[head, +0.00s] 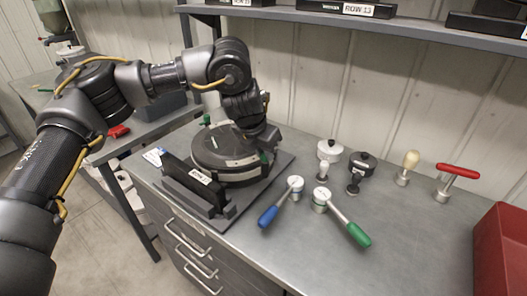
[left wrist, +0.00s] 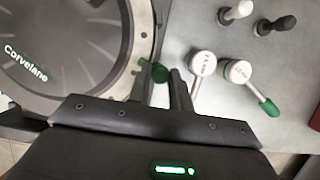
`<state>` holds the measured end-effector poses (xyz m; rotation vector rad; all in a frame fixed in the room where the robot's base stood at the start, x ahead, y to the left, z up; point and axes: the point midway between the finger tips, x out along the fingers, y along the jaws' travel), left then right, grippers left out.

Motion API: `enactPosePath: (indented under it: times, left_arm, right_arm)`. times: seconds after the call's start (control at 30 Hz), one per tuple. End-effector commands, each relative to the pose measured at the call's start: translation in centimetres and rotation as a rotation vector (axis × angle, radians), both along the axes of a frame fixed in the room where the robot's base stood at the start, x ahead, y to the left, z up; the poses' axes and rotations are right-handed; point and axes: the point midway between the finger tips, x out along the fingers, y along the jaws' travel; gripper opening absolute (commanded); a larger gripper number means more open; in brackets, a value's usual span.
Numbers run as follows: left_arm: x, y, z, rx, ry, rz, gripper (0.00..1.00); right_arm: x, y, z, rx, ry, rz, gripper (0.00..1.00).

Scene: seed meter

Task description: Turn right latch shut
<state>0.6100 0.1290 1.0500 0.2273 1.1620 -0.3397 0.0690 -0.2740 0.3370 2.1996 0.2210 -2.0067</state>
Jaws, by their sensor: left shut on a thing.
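The seed meter (head: 225,147) is a dark round housing with a light rim, lying on a flat black base on the bench. In the left wrist view its lid (left wrist: 70,50) fills the upper left. The right latch (head: 264,158) has a green end at the housing's right edge; it also shows in the left wrist view (left wrist: 158,72). My left gripper (head: 262,148) reaches down over that edge. In the left wrist view its fingers (left wrist: 160,88) are shut on the latch, hiding part of it. Another green piece (head: 205,119) sits at the housing's far left side.
A blue-handled lever (head: 270,215) and a green-handled lever (head: 357,234) stand right of the base. Behind them are several knobs and a red T-handle (head: 458,171). A red bin (head: 500,250) is at the far right. The bench front is clear.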

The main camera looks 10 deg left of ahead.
Motion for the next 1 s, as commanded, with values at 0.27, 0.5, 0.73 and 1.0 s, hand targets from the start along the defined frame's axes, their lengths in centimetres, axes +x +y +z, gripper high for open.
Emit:
enactPosePath:
  times: [0.27,0.5,0.73,1.0]
  left_arm:
    - [-0.01,-0.09,0.07,0.0,0.0,0.113,0.0]
    - [-0.01,-0.13,0.04,-0.001,0.0,0.145,0.0]
    - [-0.01,-0.11,0.02,-0.001,0.0,0.148,0.0]
    - [-0.02,-0.1,0.01,0.0,0.0,0.147,0.37]
  right_arm:
    - [0.01,0.02,0.23,0.0,0.0,0.0,0.38]
    - [0.01,0.02,0.27,0.0,0.0,0.0,0.38]
    - [0.02,0.02,0.26,0.0,0.0,0.0,0.38]
    - [0.02,0.02,0.26,0.0,0.0,0.0,0.38]
